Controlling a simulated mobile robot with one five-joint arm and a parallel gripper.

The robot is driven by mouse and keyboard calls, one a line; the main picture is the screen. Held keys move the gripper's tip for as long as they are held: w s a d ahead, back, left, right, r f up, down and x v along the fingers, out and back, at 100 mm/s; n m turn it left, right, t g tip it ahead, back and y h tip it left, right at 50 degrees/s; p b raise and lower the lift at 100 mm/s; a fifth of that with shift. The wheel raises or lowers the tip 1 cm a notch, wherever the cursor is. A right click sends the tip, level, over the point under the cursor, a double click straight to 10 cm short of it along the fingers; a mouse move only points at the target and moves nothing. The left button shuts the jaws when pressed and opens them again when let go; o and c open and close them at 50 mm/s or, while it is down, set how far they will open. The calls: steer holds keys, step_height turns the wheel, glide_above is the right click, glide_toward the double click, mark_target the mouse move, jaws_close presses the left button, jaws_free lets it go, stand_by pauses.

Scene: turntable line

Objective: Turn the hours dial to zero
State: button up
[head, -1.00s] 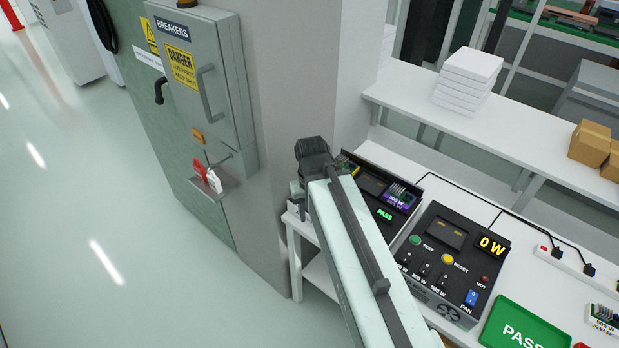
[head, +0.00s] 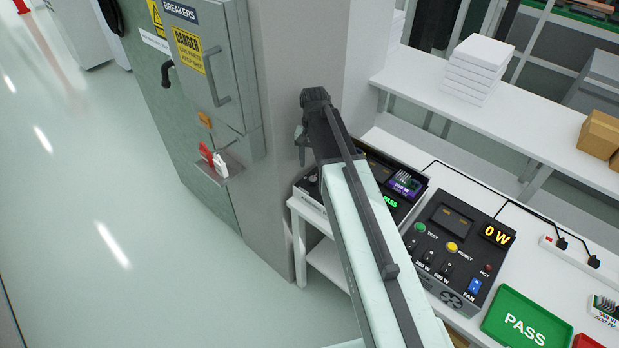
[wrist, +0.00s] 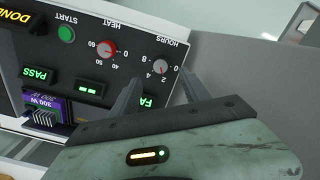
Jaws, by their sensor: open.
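The hours dial (wrist: 160,67) is a small pale knob with a red mark on the dark panel, seen upside down in the wrist view. Numbers 0, 2, 4 and 8 show around it; I cannot tell exactly which one it points at. My gripper (wrist: 160,78) is open, its two grey fingers either side of the dial in the picture. I cannot tell how far they are from the panel. In the head view my gripper (head: 302,148) hangs at the left end of the panel box (head: 311,192); my arm hides part of the box and the dial.
A red heat dial (wrist: 107,50) and green start button (wrist: 66,33) sit beside the hours dial. A 0 W tester box (head: 440,262) and green PASS tray (head: 527,322) stand to the right. The pillar (head: 287,130) and breaker cabinet (head: 205,75) are left.

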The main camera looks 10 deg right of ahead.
mark_target(313, 179)
step_height(313, 179, down, 8)
steer(key=b, duration=0.7)
steer(key=shift+r, duration=0.15)
jaws_close()
steer(key=shift+a, duration=0.45)
steer(key=shift+d+r, duration=0.1)
steer(key=shift+d, duration=0.25)
